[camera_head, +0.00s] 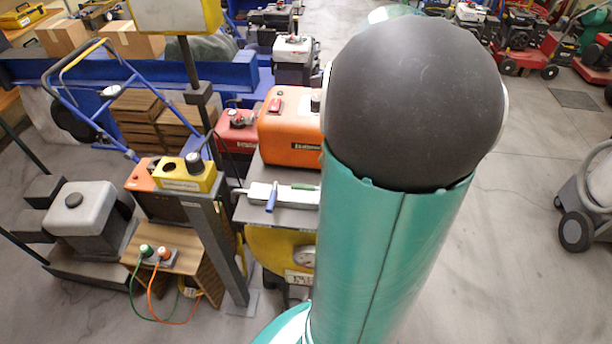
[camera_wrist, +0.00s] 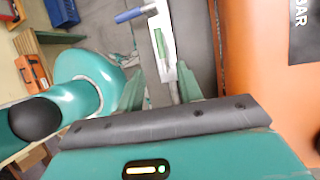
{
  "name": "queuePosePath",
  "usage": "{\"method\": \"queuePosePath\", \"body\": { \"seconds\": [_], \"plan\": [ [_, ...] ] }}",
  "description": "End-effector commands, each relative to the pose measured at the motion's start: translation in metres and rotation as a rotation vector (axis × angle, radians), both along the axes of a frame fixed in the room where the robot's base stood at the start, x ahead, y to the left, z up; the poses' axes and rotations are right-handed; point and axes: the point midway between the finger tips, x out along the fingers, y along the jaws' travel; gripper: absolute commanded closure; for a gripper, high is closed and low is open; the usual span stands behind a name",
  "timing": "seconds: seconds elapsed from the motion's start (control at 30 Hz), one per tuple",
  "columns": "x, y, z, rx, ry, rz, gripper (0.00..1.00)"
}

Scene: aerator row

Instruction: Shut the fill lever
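A pale metal valve body (camera_head: 258,192) lies on a grey plate below the orange machine. A blue-handled lever (camera_head: 271,198) sticks out across it, and a green-handled lever (camera_head: 304,187) lies along it. I cannot read which is the fill lever. In the wrist view the blue handle (camera_wrist: 129,15) points sideways at the top, and the green handle (camera_wrist: 160,41) runs along the metal body. My gripper (camera_wrist: 160,82) shows two teal fingers apart with nothing between them, over the lower end of the metal body. In the head view my arm hides the gripper.
The orange machine (camera_head: 290,128) stands close behind the valve and fills the right of the wrist view. A dark post (camera_head: 218,240) and a yellow control box (camera_head: 187,176) stand to the left. A yellow tank (camera_head: 270,248) with a gauge sits below. Open floor (camera_head: 520,270) lies right.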

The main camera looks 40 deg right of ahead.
Motion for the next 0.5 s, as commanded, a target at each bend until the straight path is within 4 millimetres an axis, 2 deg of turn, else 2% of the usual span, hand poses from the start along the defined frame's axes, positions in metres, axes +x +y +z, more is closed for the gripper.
{"method": "queuePosePath", "body": {
  "seconds": [0.3, 0.5],
  "plan": [
    [0.012, 0.025, -0.058, 0.002, 0.002, 0.004, 0.64],
    [0.018, 0.036, -0.085, 0.001, 0.001, 0.003, 0.64]
  ]
}}
